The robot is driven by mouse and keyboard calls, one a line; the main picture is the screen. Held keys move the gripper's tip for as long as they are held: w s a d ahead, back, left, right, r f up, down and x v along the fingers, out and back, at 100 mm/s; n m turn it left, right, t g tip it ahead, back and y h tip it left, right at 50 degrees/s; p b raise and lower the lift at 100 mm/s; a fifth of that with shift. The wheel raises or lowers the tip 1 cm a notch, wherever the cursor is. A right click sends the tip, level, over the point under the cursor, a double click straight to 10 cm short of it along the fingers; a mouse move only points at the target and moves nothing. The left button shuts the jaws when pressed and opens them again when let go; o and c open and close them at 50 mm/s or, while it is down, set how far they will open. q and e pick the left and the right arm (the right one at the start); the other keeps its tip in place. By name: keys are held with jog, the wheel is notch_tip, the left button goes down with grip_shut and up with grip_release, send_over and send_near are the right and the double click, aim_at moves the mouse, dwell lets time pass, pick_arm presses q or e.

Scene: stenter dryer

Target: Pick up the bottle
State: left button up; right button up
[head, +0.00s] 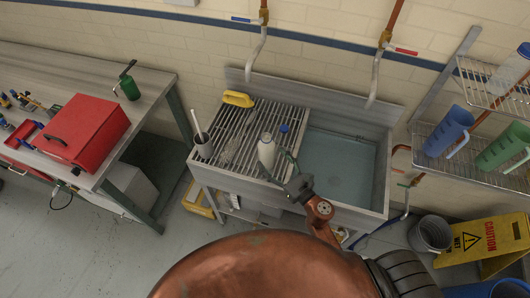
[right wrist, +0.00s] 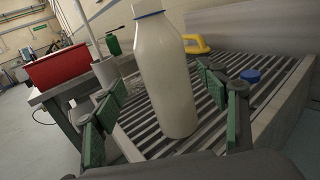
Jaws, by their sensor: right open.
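A white bottle (head: 266,152) stands upright on the slatted drainboard at the left of the sink. In the right wrist view the bottle (right wrist: 166,75) is large and close, with a blue edge near its top, which is cut off by the frame. My right gripper (head: 279,167) is beside the bottle on the sink side. In the right wrist view its green-padded fingers (right wrist: 160,96) are spread, one on each side of the bottle, with visible gaps. It is open and holds nothing. My left gripper is not in view.
A blue-capped item (head: 284,128) stands behind the bottle. A yellow object (head: 238,99) and a grey cup (head: 204,148) with a handle sticking out are on the drainboard (head: 222,118). The water-filled sink basin (head: 340,165) is to the right. A red toolbox (head: 88,128) sits on the left bench.

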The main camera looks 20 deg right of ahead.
aim_at(266, 149)
jog(key=x, duration=0.1)
jog(key=p+x, duration=0.1)
jog(key=x, duration=0.3)
jog(key=shift+w+d+r, duration=0.15)
jog(key=shift+w+d, duration=0.05)
jog(key=shift+d, duration=0.05)
jog(key=shift+w+a, duration=0.1)
jog(key=shift+w, duration=0.15)
jog(key=shift+c, duration=0.4)
jog(key=c, duration=1.4)
